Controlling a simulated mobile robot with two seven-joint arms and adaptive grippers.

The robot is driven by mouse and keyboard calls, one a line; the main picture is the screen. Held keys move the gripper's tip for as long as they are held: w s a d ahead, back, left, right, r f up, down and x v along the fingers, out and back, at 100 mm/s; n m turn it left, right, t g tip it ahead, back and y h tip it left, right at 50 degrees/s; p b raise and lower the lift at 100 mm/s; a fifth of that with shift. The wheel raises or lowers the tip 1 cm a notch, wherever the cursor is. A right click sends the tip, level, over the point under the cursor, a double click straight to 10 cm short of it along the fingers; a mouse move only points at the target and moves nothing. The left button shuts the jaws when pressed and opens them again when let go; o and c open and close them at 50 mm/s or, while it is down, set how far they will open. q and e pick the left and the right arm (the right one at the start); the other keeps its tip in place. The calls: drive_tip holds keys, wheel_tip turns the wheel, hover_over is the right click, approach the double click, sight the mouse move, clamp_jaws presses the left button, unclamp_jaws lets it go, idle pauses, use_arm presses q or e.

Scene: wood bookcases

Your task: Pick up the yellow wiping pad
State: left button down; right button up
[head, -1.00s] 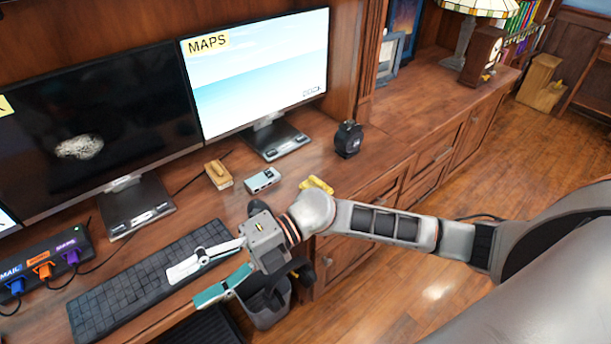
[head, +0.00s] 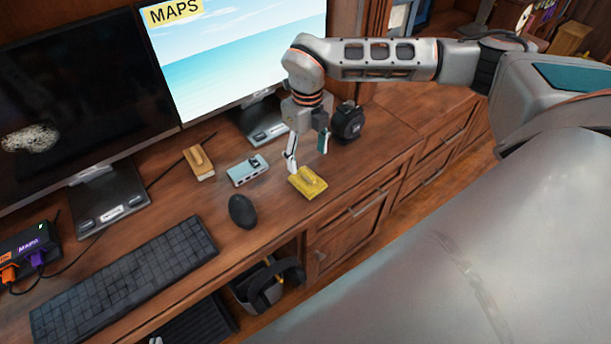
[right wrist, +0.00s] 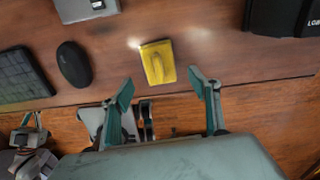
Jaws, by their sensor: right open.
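The yellow wiping pad (head: 307,183) lies flat on the wooden desk near its front edge, with a raised grip on top. It also shows in the right wrist view (right wrist: 158,63), beyond the fingertips. My right gripper (head: 307,158) is open and points down, just above and behind the pad in the head view. In the right wrist view its two fingers (right wrist: 162,88) are spread apart with nothing between them at the tips.
A black mouse (head: 242,211), a grey port box (head: 247,170) and a wooden block with a handle (head: 199,163) are left of the pad. A black round device (head: 347,122) stands behind it to the right. A keyboard (head: 125,285) and monitors are farther left. A bin (head: 262,286) is below the desk edge.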

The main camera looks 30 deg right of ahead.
sight(307, 173)
drive_tip(key=shift+s+a+f, duration=0.1)
drive_tip(key=shift+f, duration=1.7)
drive_tip(key=shift+s+f, duration=0.1)
drive_tip(key=shift+f, duration=1.65)
drive_tip(key=c, duration=1.2)
